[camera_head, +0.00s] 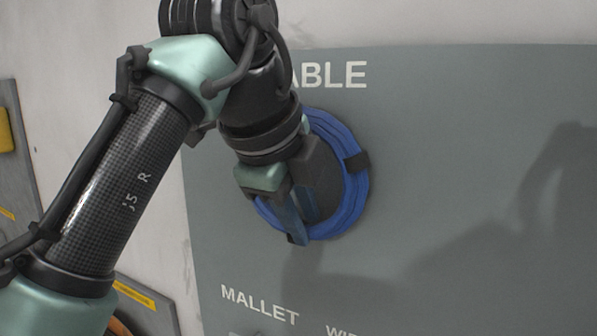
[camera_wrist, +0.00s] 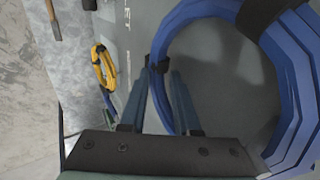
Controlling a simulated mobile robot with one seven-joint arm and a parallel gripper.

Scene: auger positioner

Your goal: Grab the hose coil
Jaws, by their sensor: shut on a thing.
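A blue coil (camera_head: 352,195) bound with black straps hangs flat against a grey wall panel, below a partly hidden label ending in "ABLE". It fills the right side of the wrist view (camera_wrist: 295,60). My gripper (camera_head: 298,230) is at the lower left part of the coil's ring, its fingers shut on the coil near a black strap. In the wrist view the fingertips (camera_wrist: 165,72) are at the ring's left edge, one on each side of it. My wrist hides the coil's upper left in the head view. Whether the coil touches the panel is unclear.
The grey panel (camera_head: 470,130) is bare to the right, with my arm's shadow on it. Labels "MALLET" and a cut-off "WI" stand below. A yellow coil (camera_wrist: 103,68) and a tool with a wooden handle (camera_wrist: 53,20) show at the wrist view's left.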

